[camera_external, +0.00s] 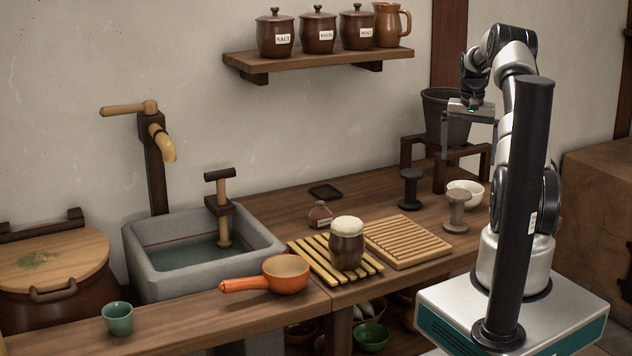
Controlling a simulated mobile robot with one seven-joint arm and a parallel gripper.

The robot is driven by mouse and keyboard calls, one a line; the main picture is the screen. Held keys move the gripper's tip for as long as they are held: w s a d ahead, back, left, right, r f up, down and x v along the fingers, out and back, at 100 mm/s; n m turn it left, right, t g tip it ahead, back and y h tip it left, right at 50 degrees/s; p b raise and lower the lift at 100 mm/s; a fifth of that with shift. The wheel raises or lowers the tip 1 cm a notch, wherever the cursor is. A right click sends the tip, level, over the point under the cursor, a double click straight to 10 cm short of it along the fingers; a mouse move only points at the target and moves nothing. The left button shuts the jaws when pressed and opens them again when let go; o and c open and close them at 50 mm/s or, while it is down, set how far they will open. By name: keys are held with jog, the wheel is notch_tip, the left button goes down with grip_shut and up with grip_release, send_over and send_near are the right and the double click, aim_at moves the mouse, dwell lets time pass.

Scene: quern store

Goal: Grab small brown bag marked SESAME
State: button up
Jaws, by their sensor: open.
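A small brown bag (320,212) with a tied neck and a pale label stands on the wooden counter, behind the slatted rack and to the right of the stone sink. The label's writing is too small to read. My gripper (467,150) is raised well above the counter, to the right of the bag and far from it. Its fingers point down, spread apart, with nothing between them.
A cloth-topped brown jar (347,246) stands on the slatted rack (304,256) in front of the bag. A dark tray (325,192) lies behind it. Two spool-shaped objects and a white bowl (466,193) stand to the right. A shelf (318,61) with jars hangs above.

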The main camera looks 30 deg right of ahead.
jog(key=c, duration=0.6)
jog(key=w+a+r+n+t, duration=0.15)
jog(key=w+a+n, duration=0.3)
jog(key=a, duration=0.75)
jog(key=n+t+y, duration=0.2)
jog(key=n, duration=0.7)
send_over(322, 202)
jog(key=s, duration=0.2)
jog(key=f, duration=0.6)
jog(key=shift+d+f, duration=0.25)
jog(key=shift+f, duration=0.1)
jog(key=shift+b+x, duration=0.75)
jog(key=shift+x, duration=2.45)
